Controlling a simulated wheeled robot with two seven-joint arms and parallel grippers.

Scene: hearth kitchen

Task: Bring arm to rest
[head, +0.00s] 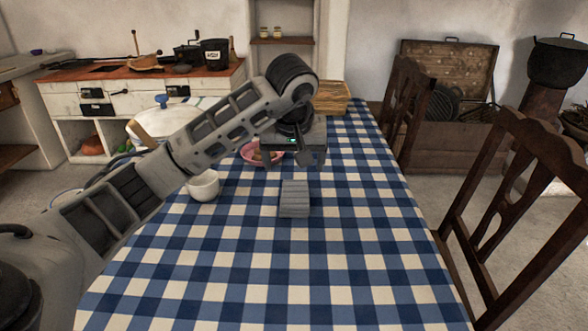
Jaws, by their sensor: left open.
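My left arm (220,130) comes in from the left and reaches out over the table (255,285) with its blue and white checked cloth. My left gripper (295,160) is at the end of it, above the far half of the table, pointing down. It is open, and I see nothing held in it. A grey ridged block (294,198) lies on the cloth just nearer than the gripper, apart from it as far as I can tell. My right gripper is out of view.
A white bowl (204,186) stands left of the grey block. Wooden chairs (515,205) line the right side. The near table is clear.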

